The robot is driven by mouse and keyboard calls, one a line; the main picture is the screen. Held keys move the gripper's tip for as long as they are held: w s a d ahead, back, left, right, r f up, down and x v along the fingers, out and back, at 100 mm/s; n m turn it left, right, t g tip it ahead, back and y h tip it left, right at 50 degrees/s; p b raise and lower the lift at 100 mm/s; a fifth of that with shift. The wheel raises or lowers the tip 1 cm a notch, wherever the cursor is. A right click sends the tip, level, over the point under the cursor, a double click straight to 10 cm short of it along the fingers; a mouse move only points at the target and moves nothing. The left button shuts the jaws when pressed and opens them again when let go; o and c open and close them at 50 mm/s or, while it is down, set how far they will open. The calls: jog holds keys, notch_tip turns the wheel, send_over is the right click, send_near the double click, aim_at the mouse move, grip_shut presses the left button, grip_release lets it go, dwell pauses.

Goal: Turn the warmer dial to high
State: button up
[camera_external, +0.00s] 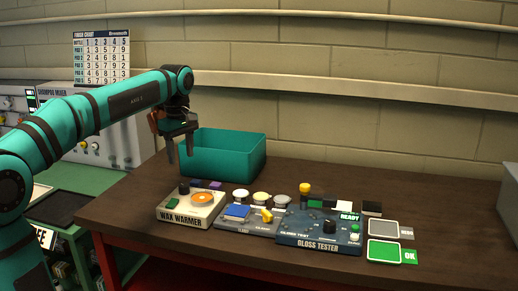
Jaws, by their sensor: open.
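The wax warmer (208,214) is a pale, labelled box on the left part of the brown table. A dark round knob (184,188), which looks like its dial, stands at its back left; its setting is too small to read. An orange disc (203,198) sits on the warmer's top, and a small green part (172,204) is at its front left. My gripper (180,157) points down with its two fingers apart and nothing between them. In the picture it is above the knob and warmer, in front of the teal bin's left end.
A teal bin (234,162) stands behind the warmer. To the right are a grey device with a blue pad (237,212), the gloss tester (318,241) and a green OK pad (384,252). A shampoo mixer (106,144) is behind my arm. The table's front is clear.

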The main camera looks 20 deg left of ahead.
aim_at(184, 185)
notch_tip(184, 185, down, 10)
jog(key=shift+f, duration=0.15)
dwell(0.3)
jog(key=c, duration=1)
